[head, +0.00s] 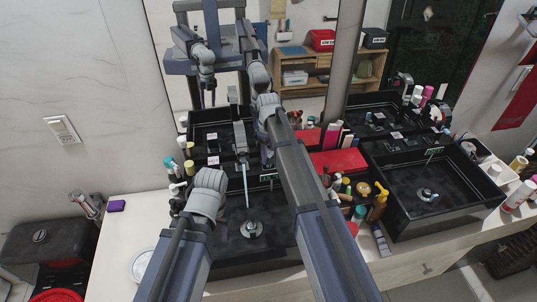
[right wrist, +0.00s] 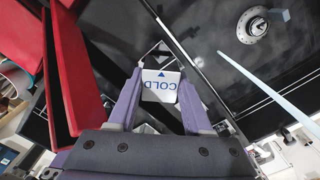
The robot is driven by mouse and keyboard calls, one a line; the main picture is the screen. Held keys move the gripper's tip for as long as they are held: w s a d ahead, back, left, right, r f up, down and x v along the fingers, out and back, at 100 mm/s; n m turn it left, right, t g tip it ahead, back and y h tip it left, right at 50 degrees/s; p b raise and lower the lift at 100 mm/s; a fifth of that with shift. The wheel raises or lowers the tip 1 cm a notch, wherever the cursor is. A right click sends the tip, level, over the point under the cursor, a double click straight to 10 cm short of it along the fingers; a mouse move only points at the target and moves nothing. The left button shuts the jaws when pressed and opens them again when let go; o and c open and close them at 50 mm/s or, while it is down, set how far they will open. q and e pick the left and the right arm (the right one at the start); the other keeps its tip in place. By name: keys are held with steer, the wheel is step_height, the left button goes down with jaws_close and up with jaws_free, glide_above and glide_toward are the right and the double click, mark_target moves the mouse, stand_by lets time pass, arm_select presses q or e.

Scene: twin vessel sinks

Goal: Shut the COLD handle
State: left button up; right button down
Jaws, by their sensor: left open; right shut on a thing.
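The COLD handle (right wrist: 160,86) shows in the right wrist view as a white plate with blue "COLD" lettering and an arrow. My right gripper (right wrist: 158,98) has a finger on either side of it and is shut on it. In the head view my right gripper (head: 268,157) is over the back rim of the left sink, beside the faucet (head: 240,138), and covers the handle. A pale blue water stream (head: 245,185) falls from the faucet into the black basin; the stream also crosses the right wrist view (right wrist: 262,85). My left gripper is hidden behind its own arm.
The drain (head: 252,229) lies in the left basin. A red box (head: 338,160) and several bottles stand between the two sinks. The right sink (head: 470,210) is to the right. A mirror is behind.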

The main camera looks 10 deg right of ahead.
steer(key=m, duration=0.4)
steer(key=shift+m, duration=2.3)
steer(key=shift+c, duration=1.6)
jaws_free()
steer(key=shift+r, duration=0.1)
step_height(320, 180, up, 8)
steer(key=p, duration=0.8)
steer(key=shift+f, duration=0.2)
